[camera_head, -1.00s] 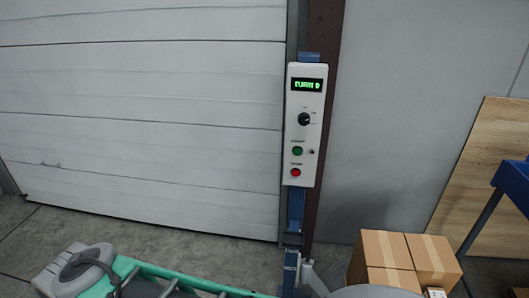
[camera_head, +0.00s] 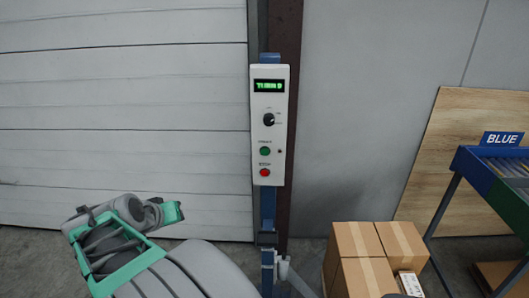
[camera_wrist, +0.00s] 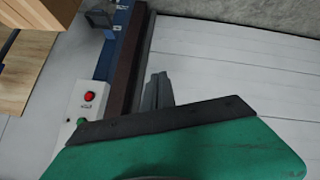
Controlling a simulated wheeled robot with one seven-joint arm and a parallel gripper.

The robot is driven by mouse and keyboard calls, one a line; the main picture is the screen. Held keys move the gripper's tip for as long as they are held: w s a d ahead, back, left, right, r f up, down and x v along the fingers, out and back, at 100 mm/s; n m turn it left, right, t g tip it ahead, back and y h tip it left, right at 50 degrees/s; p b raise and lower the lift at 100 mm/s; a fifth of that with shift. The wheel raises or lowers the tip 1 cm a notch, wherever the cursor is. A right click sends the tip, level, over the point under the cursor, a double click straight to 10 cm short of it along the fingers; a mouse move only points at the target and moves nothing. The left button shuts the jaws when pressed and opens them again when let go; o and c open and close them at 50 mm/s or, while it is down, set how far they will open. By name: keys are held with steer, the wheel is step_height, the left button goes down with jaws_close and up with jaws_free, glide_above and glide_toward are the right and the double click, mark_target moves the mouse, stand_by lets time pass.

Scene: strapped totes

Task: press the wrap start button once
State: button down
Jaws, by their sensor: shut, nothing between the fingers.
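A white control box (camera_head: 270,105) is fixed upright on a blue post in the head view. It has a green-lit display (camera_head: 268,86), a black knob (camera_head: 268,119), a green button (camera_head: 265,151) that seems labelled start, and a red button (camera_head: 264,172) below it. In the wrist view the red button (camera_wrist: 90,96) and part of the green button (camera_wrist: 81,121) show at the left. My gripper (camera_wrist: 158,80) is shut and empty, its fingertips to the right of the box and apart from it. In the head view my arm is left of and below the box.
A pale shutter door (camera_head: 125,110) fills the left. Stacked cardboard boxes (camera_head: 365,250) stand at lower right, before a wooden panel (camera_head: 425,175). A blue-framed conveyor with a BLUE sign (camera_head: 502,139) is at far right. Open air lies between my arm and the box.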

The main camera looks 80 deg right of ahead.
mark_target(265, 152)
steer(key=s+d+r+m+g+h, duration=0.2)
steer(key=s+d, duration=0.4)
steer(key=s, duration=0.4)
steer(key=s+d+r+m+g+h, duration=0.1)
steer(key=s+d+r+m+g, duration=0.3)
steer(key=s, duration=0.6)
steer(key=d+r+g, duration=0.1)
steer(key=d+g, duration=0.1)
steer(key=d, duration=0.1)
steer(key=shift+d+r+m+g+h, duration=0.2)
steer(key=shift+r+m+g+h, duration=0.1)
steer(key=shift+r+h, duration=0.1)
steer(key=w+d+p, duration=0.1)
steer(key=w+d, duration=0.1)
steer(key=d, duration=0.6)
steer(key=shift+d, duration=0.3)
steer(key=shift+f, duration=0.1)
steer(key=shift+w+d, duration=0.1)
steer(key=shift+d, duration=0.3)
